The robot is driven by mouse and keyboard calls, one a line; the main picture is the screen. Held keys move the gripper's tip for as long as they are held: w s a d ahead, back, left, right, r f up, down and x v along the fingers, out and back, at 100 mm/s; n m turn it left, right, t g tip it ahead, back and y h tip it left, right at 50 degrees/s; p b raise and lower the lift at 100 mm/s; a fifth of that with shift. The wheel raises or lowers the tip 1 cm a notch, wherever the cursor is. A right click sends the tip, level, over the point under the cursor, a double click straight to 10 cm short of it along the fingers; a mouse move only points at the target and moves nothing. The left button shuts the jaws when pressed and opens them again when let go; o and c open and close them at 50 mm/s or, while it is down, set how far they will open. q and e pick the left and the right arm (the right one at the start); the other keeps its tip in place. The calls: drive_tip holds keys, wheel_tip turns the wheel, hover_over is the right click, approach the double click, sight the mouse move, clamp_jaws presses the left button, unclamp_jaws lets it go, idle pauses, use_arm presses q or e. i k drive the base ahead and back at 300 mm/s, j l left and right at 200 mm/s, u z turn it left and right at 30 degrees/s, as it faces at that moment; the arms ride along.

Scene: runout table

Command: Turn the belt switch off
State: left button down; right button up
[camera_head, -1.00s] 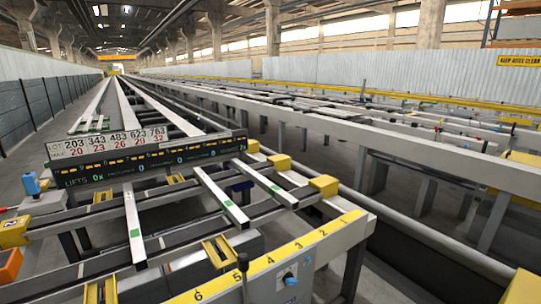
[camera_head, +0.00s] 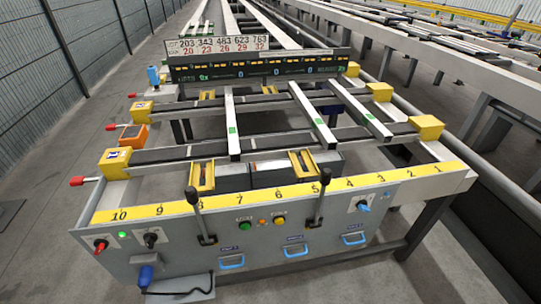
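The front panel (camera_head: 190,236) of the runout table faces me. It carries a red knob (camera_head: 101,246) with a lit green lamp (camera_head: 122,235) beside it, a black knob (camera_head: 151,240), and a blue knob (camera_head: 363,207) on a pale plate at the right. A green button (camera_head: 245,226) and a yellow button (camera_head: 279,222) sit mid-panel with a small orange lamp (camera_head: 262,221) between them. The labels are too small to read, so I cannot tell which control is the belt switch. Neither of my grippers is in view.
Two black-knobbed levers (camera_head: 194,205) (camera_head: 322,190) rise from the panel. Below are blue handles (camera_head: 231,262) and a blue plug (camera_head: 145,276) with a cable. Light bars (camera_head: 232,125) lie across the belts (camera_head: 165,155). Red-tipped rods (camera_head: 77,181) stick out left. Floor at left is clear.

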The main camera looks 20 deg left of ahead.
sight(100, 245)
drive_tip(key=u, duration=2.35)
